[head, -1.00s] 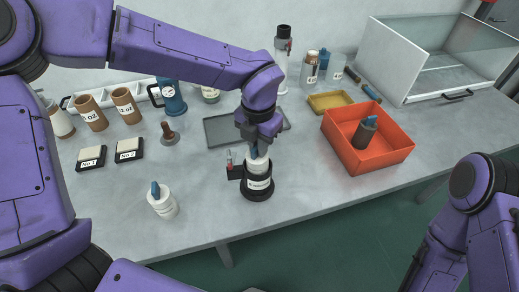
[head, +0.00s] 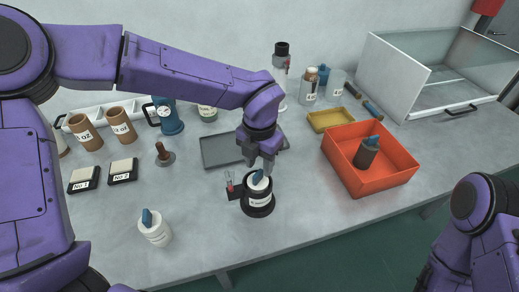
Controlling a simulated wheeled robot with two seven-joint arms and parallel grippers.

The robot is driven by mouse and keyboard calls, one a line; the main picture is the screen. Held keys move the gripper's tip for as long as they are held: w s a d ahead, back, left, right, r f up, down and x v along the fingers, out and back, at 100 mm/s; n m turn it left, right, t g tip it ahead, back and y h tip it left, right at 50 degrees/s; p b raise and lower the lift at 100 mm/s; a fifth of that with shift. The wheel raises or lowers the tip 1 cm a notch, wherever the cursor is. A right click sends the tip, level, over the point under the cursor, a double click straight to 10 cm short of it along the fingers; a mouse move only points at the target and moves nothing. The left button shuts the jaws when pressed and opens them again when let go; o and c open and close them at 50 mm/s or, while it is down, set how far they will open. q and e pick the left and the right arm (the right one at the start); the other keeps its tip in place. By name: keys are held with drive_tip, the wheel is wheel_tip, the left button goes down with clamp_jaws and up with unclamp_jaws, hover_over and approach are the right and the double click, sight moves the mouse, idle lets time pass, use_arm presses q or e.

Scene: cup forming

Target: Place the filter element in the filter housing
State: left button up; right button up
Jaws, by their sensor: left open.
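The filter housing (head: 257,203), a black cylinder with a white label, stands upright near the middle of the table. A white filter element with a blue tab (head: 259,178) sits down inside its mouth, with only its top showing. My left gripper (head: 261,168) is open just above the housing, its fingers close around the blue tab without clearly touching it. A similar white cylinder with a blue tab (head: 155,228) stands at the front left. A dark grey cylinder with a blue top (head: 367,152) stands in the red bin (head: 386,182). My right gripper is out of view.
Two labelled black blocks (head: 103,177), brown cups (head: 120,126) and a blue jug (head: 170,117) stand at left. The table front right of the housing is clear.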

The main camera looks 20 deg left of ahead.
use_arm(q)
wheel_tip(320, 180, up, 9)
drive_tip(key=shift+s+f+b, duration=0.15)
drive_tip(key=shift+f+b, duration=0.05)
drive_tip(key=shift+b, duration=0.1)
